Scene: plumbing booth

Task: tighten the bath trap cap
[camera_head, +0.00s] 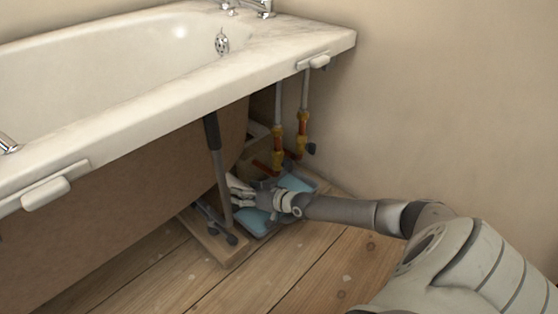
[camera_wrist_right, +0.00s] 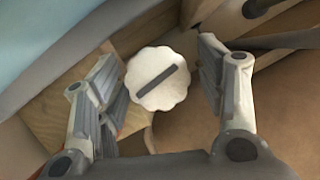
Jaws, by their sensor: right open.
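The bath trap cap (camera_wrist_right: 158,78) is a round white cap with a scalloped edge and a dark raised bar across it. It shows in the right wrist view between the fingers of my right gripper (camera_wrist_right: 158,85). The gripper is open, with visible gaps on both sides of the cap. In the head view my right gripper (camera_head: 240,188) reaches under the bath rim beside the bath leg. The cap cannot be made out there. My left gripper is not in view.
The bath (camera_head: 110,100) overhangs the space. A dark-topped leg (camera_head: 217,165) stands on a wooden board (camera_head: 215,243) left of my gripper. A blue tray (camera_head: 255,222) lies beneath it. Copper and brass pipes (camera_head: 278,140) rise behind. Floorboards (camera_head: 310,265) in front are mostly clear.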

